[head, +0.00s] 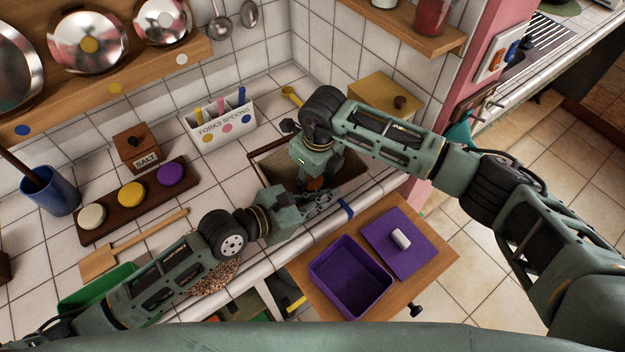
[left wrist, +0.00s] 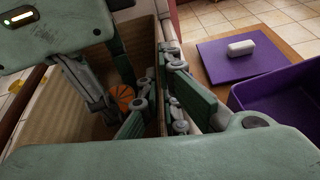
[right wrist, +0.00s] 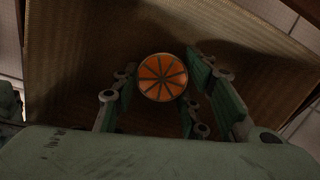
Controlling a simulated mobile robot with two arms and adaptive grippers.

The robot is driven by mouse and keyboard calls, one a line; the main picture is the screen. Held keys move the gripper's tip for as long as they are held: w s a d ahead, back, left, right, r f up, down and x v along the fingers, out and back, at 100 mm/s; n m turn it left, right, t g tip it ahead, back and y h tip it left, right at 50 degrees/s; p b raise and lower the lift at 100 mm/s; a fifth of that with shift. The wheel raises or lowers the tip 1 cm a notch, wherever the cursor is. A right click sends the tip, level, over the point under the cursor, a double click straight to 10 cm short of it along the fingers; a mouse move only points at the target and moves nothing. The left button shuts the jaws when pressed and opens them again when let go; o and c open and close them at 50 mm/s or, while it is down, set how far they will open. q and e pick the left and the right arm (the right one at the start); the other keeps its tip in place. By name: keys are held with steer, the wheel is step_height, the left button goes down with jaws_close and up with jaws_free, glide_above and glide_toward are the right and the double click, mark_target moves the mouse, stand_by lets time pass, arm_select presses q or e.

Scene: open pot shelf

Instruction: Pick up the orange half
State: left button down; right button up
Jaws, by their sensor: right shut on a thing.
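The orange half (right wrist: 162,77) shows its segmented cut face between the fingers of my right gripper (right wrist: 160,95) in the right wrist view. It lies low inside an open brown box (right wrist: 75,45), and my right gripper reaches down into this box and is shut on it. In the head view the orange half (head: 315,184) is mostly hidden by my right gripper (head: 316,178). It also shows in the left wrist view (left wrist: 122,97). My left gripper (left wrist: 160,105) has its fingers apart, one on each side of the box's near wall.
A wooden board in front of the counter holds a purple open container (head: 350,278) and its purple lid (head: 403,243). A yellow box (head: 385,95), a utensil holder (head: 220,115) and a salt box (head: 138,147) stand at the back. A wooden spatula (head: 130,245) lies at left.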

mark_target(312, 181)
arm_select(q)
steer(key=c, duration=1.9)
jaws_free()
arm_select(e)
step_height(312, 181, up, 10)
arm_select(q)
steer(key=shift+o, duration=0.2)
steer(key=shift+s+a, duration=0.1)
steer(key=v, duration=1.1)
steer(key=shift+s+a+r, duration=0.2)
steer(key=shift+a+r, duration=0.05)
